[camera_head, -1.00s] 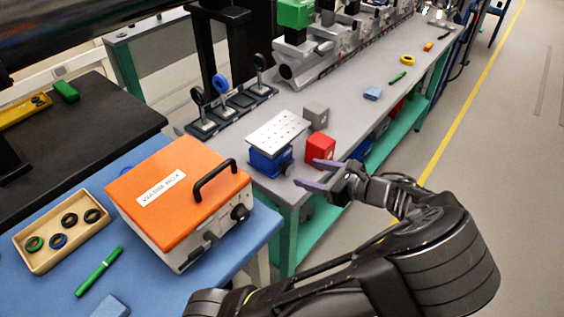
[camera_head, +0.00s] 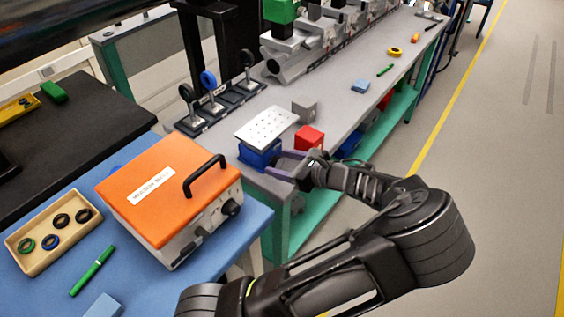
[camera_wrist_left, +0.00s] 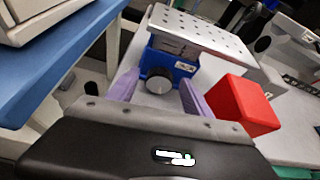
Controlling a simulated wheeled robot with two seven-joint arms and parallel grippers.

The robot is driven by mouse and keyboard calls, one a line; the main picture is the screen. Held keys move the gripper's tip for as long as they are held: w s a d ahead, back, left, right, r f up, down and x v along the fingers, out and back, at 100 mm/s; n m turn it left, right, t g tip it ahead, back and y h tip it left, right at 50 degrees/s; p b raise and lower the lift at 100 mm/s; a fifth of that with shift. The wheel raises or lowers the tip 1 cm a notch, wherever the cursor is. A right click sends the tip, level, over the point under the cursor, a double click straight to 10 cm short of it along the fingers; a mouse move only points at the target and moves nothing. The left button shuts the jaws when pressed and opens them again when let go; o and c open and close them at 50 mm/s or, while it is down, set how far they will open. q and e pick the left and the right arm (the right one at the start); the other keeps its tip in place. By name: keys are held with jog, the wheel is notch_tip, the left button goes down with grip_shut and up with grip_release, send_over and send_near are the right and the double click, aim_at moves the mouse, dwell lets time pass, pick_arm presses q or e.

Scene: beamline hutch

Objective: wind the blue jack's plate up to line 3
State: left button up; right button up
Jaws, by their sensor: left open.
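The blue jack (camera_head: 258,157) stands near the end of the grey bench, with its silver perforated plate (camera_head: 266,127) on top. In the left wrist view the blue jack (camera_wrist_left: 172,66) shows its round grey knob (camera_wrist_left: 159,84) facing me, and marks on a panel under the plate (camera_wrist_left: 200,32) are too small to read. My left gripper (camera_head: 272,162) is open, its purple fingers pointing at the jack. In the left wrist view the fingers (camera_wrist_left: 157,92) lie to either side of the knob, apart from it as far as I can tell. My right gripper is not in view.
A red block (camera_head: 309,138) stands close beside the jack and my gripper, with a grey block (camera_head: 304,108) behind it. An orange-topped case (camera_head: 170,190) stands on the blue table to the left. Lens holders (camera_head: 220,105) stand behind the jack.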

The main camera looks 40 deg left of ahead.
pick_arm(q)
grip_shut()
dwell(0.7)
